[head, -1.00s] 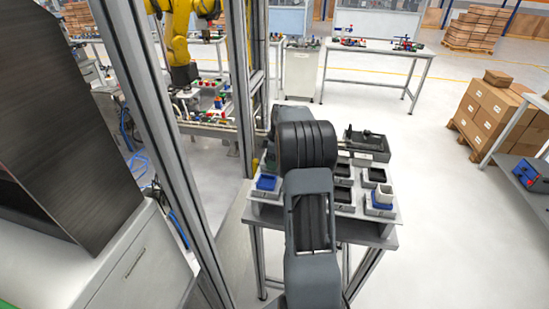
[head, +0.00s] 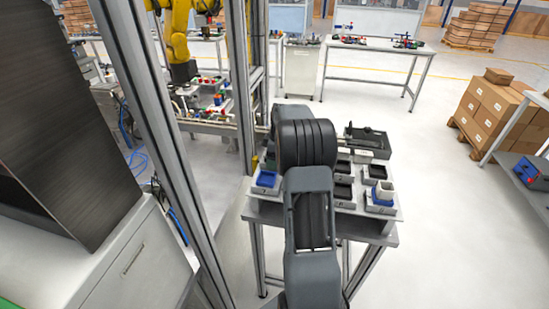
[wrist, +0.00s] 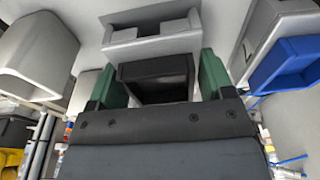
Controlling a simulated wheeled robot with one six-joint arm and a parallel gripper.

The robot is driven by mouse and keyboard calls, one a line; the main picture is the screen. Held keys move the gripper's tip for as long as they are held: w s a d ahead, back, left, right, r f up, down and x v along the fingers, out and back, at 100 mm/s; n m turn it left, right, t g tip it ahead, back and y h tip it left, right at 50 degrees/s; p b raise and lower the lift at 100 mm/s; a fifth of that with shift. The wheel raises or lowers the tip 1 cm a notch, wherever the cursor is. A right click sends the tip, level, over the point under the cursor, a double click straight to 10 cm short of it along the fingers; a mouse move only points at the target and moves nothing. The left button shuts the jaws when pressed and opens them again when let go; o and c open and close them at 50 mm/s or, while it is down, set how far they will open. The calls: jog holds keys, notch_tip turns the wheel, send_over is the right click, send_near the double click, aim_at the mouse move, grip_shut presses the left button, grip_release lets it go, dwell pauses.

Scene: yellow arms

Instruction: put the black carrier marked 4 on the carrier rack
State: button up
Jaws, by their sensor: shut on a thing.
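In the wrist view, my gripper (wrist: 160,88) has a green fingertip on each side of a black carrier (wrist: 155,68) and is shut on it. The carrier is an open-topped black box; no number is readable on it. A grey holder with a recess (wrist: 150,37) lies just beyond it; I cannot tell whether they touch. In the head view, my arm hides the gripper and the held carrier. The carrier rack (head: 395,212) is the pale board on the table, with grey holders and several black carriers (head: 343,191) on its right part.
A blue carrier (head: 266,179) sits at the rack's left, and shows large in the wrist view (wrist: 287,65). A dark tray (head: 368,143) is at the back. A metal post (head: 160,130) rises left of my arm.

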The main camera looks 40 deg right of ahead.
jog(key=o, duration=1.1)
jog(key=shift+r, duration=0.15)
jog(key=shift+r+p, duration=2.4)
jog(key=shift+r, duration=0.95)
